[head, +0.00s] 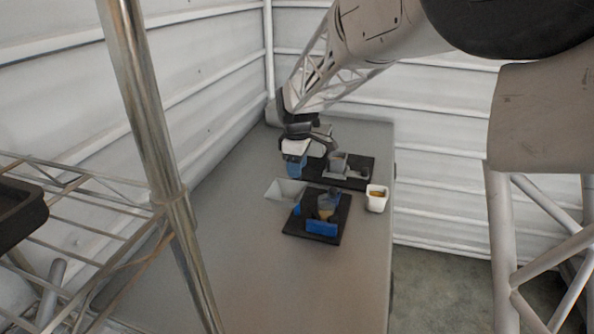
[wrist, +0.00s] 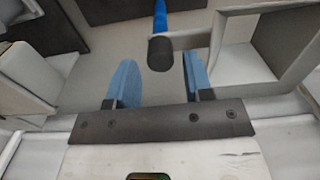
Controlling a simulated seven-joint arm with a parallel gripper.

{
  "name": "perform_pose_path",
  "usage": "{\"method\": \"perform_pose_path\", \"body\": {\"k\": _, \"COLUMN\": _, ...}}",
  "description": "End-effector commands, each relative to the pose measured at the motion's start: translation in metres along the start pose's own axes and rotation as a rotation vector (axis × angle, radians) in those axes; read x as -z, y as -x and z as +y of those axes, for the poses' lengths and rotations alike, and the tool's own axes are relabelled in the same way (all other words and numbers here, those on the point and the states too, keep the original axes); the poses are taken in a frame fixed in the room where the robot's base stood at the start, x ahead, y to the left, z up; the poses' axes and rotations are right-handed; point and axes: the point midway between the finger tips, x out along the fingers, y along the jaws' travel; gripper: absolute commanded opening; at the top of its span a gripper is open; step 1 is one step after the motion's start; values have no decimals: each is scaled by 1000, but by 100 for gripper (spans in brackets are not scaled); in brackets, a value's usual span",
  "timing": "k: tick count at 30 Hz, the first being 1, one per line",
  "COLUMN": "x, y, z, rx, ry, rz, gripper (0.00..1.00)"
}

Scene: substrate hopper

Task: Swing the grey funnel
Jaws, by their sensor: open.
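The grey funnel (head: 338,160) stands on the far black base (head: 361,174) on the table. My gripper (head: 294,168) points down just left of it, with blue fingers. In the wrist view my gripper (wrist: 158,72) is open. A dark rounded knob (wrist: 161,54) shows between the fingertips, with a gap to each finger; I cannot tell its exact depth. A grey bar (wrist: 190,39) runs from the knob to a grey walled part (wrist: 240,67) at the right. The arm and gripper hide part of the far base's left side.
A blue funnel unit (head: 322,226) stands on a nearer black base (head: 292,226). A pale open tray (head: 275,191) lies left of it. A white cup (head: 376,203) with brownish contents stands right. A metal post (head: 150,110) and wire rack are at left. The table's front (head: 290,290) is clear.

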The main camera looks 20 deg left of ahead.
Motion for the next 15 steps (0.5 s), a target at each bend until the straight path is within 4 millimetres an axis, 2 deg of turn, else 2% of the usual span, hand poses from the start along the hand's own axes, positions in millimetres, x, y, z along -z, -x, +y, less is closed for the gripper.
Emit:
{"method": "perform_pose_path", "body": {"k": 7, "x": 0, "y": -19, "z": 0, "rx": 0, "ry": -4, "rz": 0, "gripper": 47}}
{"method": "perform_pose_path", "body": {"k": 15, "x": 0, "y": -18, "z": 0, "rx": 0, "ry": -168, "rz": 0, "gripper": 47}}
